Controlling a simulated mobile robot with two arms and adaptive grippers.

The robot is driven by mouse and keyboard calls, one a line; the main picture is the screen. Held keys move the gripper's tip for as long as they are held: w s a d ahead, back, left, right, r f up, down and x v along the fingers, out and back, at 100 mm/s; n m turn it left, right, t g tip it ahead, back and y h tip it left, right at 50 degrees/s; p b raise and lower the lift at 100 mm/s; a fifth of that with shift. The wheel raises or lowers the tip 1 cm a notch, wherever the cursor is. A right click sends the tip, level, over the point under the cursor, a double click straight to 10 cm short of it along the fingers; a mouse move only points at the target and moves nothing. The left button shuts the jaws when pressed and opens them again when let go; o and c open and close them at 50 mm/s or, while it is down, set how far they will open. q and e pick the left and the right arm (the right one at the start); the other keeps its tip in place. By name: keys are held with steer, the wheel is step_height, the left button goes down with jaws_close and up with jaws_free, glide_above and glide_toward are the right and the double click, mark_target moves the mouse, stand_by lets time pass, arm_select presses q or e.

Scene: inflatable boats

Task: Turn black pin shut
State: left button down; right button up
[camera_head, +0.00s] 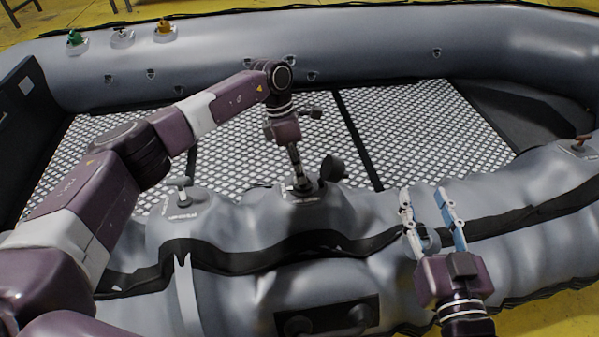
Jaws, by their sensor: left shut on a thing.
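The black pin's valve (306,190) sits on top of the near grey tube of the inflatable boat, at the middle of the head view. A round black cap (333,168) stands tilted up beside it, on the right. My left gripper (298,182) comes down onto this valve from above and is shut on the black pin. The fingers mostly hide the pin, so its turn angle cannot be told. My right gripper (424,195) is open and empty over the near tube, to the right of the valve, with its fingers pointing away from me.
A grey pin valve (182,192) stands left on the near tube, and a brown one (581,142) at the far right. Green (75,38), white (122,35) and yellow (164,28) valves sit on the far tube. Black handles (325,318) are at the front.

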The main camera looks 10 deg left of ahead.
arm_select(q)
steer(key=c, duration=2)
jaws_free()
steer(key=shift+c, duration=0.2)
steer(key=shift+r, duration=0.1)
steer(key=v, duration=1.2)
